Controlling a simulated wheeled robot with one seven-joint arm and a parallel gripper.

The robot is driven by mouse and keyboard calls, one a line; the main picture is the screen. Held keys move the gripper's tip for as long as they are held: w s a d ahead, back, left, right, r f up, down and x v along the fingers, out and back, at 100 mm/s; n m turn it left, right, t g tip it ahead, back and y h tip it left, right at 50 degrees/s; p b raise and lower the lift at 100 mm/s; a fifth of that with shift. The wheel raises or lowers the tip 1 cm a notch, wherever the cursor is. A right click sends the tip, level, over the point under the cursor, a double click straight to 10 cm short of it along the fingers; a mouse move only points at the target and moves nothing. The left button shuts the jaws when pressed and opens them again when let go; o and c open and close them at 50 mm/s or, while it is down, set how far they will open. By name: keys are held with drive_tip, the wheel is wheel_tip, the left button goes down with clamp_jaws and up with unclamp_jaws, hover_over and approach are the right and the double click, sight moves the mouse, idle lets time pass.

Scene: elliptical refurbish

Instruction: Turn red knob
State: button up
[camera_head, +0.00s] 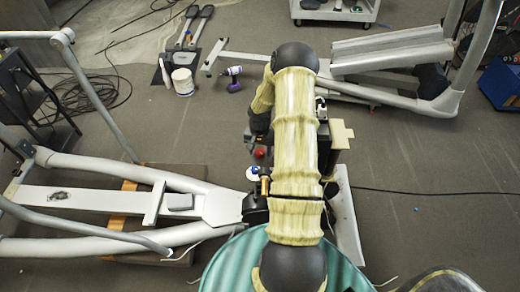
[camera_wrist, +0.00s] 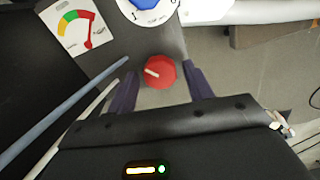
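The red knob (camera_wrist: 160,72) is round with a pale pointer stripe across its left part, and sits on a dark grey panel. In the head view the red knob (camera_head: 260,153) shows small, just left of my arm. My gripper (camera_wrist: 161,80) is open, its two dark fingers apart on the left and right of the knob in the wrist view. Gaps show between the knob and both fingers. In the head view my arm covers much of the gripper, and its fingertips cannot be made out.
A blue knob on a white dial (camera_wrist: 148,8) and a coloured gauge (camera_wrist: 75,22) lie beyond the red knob. A grey rod (camera_wrist: 65,110) runs left of my gripper. Elliptical machine frames (camera_head: 90,205) stand left and upper right. A white bucket (camera_head: 183,82) and drill (camera_head: 233,78) lie on the floor.

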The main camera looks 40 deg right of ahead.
drive_tip(key=c, duration=0.7)
drive_tip(key=shift+c, duration=0.2)
drive_tip(key=shift+n, duration=0.4)
drive_tip(key=n+p, duration=0.1)
drive_tip(key=n, duration=0.3)
drive_tip(key=shift+r+p, duration=0.1)
drive_tip(key=shift+p, duration=0.2)
drive_tip(key=n+p, duration=0.1)
drive_tip(key=n, duration=0.4)
drive_tip(key=shift+n, duration=0.4)
drive_tip(key=o, duration=1)
